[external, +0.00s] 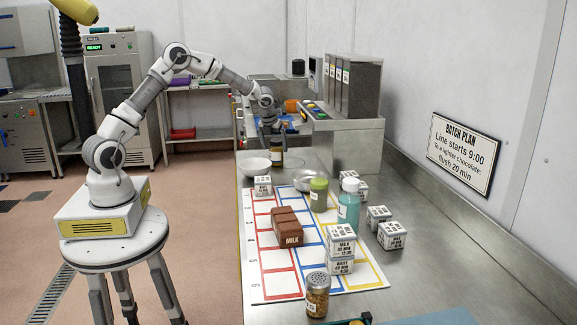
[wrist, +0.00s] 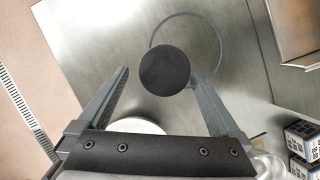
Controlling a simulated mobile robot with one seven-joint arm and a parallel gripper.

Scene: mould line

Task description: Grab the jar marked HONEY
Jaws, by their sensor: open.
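A small dark-amber jar (external: 277,158) with a pale label stands at the far end of the steel bench; its label is too small to read, so I cannot tell whether it says HONEY. In the wrist view its round black lid (wrist: 164,71) shows from above. My gripper (external: 271,136) points down over this jar. How far the fingers reach down beside the jar is unclear.
A white bowl (external: 254,166) stands close left of the jar, a metal bowl (external: 304,181) nearer. A steel housing (external: 345,143) rises at right.

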